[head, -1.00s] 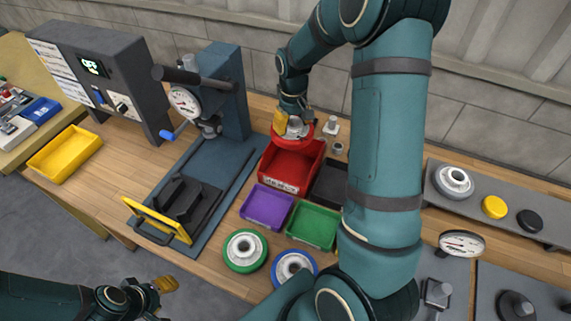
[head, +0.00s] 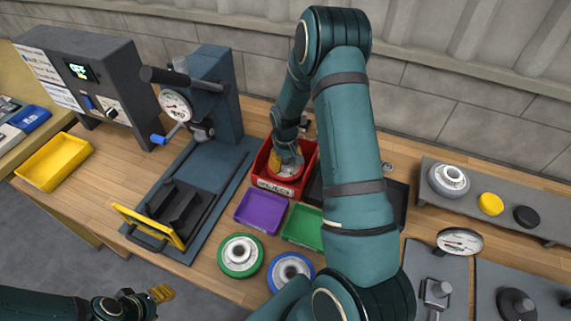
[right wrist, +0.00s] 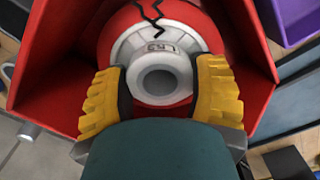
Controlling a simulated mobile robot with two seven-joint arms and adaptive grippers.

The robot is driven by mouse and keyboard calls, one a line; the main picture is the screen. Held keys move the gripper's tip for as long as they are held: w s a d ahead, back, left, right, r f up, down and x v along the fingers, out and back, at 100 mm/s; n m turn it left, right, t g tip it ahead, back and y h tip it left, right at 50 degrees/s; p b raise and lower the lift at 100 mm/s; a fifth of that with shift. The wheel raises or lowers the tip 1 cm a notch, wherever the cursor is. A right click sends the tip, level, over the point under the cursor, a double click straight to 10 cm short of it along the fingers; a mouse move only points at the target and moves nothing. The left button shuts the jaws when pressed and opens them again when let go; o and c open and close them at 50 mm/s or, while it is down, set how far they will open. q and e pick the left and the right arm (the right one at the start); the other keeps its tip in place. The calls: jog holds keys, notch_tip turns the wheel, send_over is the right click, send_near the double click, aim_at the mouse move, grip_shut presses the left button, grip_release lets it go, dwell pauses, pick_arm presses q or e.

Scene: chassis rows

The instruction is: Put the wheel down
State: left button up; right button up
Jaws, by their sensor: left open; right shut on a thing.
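The wheel (right wrist: 136,52) has a red tyre, a grey hub with a small label, and a dark jagged crack across the tyre. It is inside the red bin (head: 270,186), whose walls (right wrist: 48,82) surround it in the right wrist view. My right gripper (head: 286,164) reaches down into the bin. Its yellow fingers (right wrist: 163,92) are shut on the wheel's hub from both sides. Whether the wheel touches the bin floor cannot be told. My left gripper (head: 160,294) is open and empty at the lower left, away from the bench top.
A purple bin (head: 261,212) and a green bin (head: 302,228) stand before the red bin. A green-rimmed wheel (head: 241,256) and a blue-rimmed wheel (head: 290,272) lie in front. A press with a gauge (head: 176,105) stands left. A dark bin is partly hidden by my right arm.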

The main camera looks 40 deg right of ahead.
jog(key=shift+f, duration=0.55)
jog(key=o, duration=1.3)
jog(key=shift+f, duration=0.15)
jog(key=shift+c, duration=0.2)
jog(key=shift+r, duration=0.45)
notch_tip(320, 180, up, 12)
jog(key=p, duration=0.1)
jog(key=shift+f, duration=0.25)
